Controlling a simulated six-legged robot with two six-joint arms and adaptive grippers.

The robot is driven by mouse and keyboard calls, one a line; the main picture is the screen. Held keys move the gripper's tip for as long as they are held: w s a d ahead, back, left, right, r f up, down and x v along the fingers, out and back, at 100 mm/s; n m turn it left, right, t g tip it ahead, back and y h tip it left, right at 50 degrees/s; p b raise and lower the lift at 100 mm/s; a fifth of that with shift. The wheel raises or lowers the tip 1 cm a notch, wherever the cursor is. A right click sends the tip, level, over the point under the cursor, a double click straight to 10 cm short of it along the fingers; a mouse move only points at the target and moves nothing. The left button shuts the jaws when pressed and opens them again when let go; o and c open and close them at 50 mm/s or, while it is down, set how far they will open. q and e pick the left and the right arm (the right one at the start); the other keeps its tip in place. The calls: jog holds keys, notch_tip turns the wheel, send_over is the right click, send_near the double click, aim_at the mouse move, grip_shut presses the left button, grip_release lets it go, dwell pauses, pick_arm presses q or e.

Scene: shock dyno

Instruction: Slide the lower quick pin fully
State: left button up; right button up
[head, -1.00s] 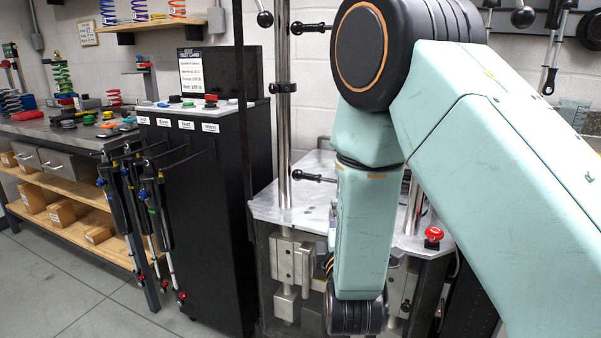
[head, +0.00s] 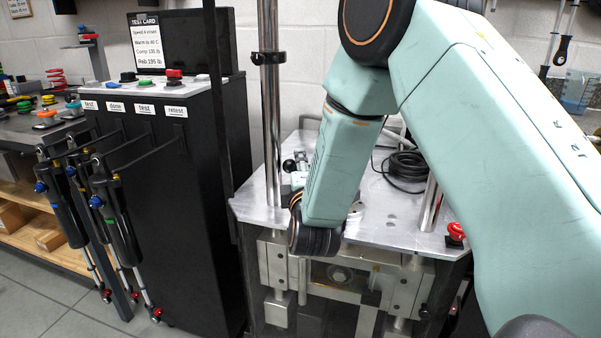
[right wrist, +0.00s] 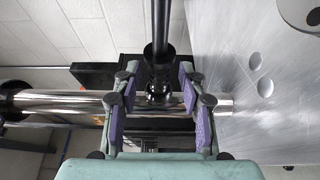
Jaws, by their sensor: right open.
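My right gripper (right wrist: 158,84) is open in the right wrist view, with one purple-padded finger on each side. A black rod with a dark rounded end (right wrist: 158,93), apparently the lower quick pin, reaches in from the top, and its end lies between the fingers. I cannot tell whether the pads touch it. In the head view a black knob (head: 289,165) shows just above the metal plate, left of my right forearm, and seems to be the same pin. My forearm and wrist hide most of the right gripper there. My left gripper is out of view.
A chrome column (head: 270,120) stands left of my right arm; a column (right wrist: 60,102) also crosses behind the fingers in the wrist view. The dyno's metal plate (head: 390,222) carries a coiled black cable (head: 406,166) and a red button (head: 455,232). A black cabinet (head: 175,220) with hanging shocks stands left.

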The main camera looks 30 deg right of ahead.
jog(key=shift+w+d, duration=0.1)
jog(key=shift+w, duration=0.1)
jog(key=shift+d, duration=0.25)
jog(key=shift+s+a+r, duration=0.1)
jog(key=shift+s+a, duration=0.05)
jog(key=shift+a, duration=0.05)
jog(key=shift+c, duration=1.4)
jog(key=shift+d, duration=0.15)
jog(key=c, duration=0.5)
grip_shut()
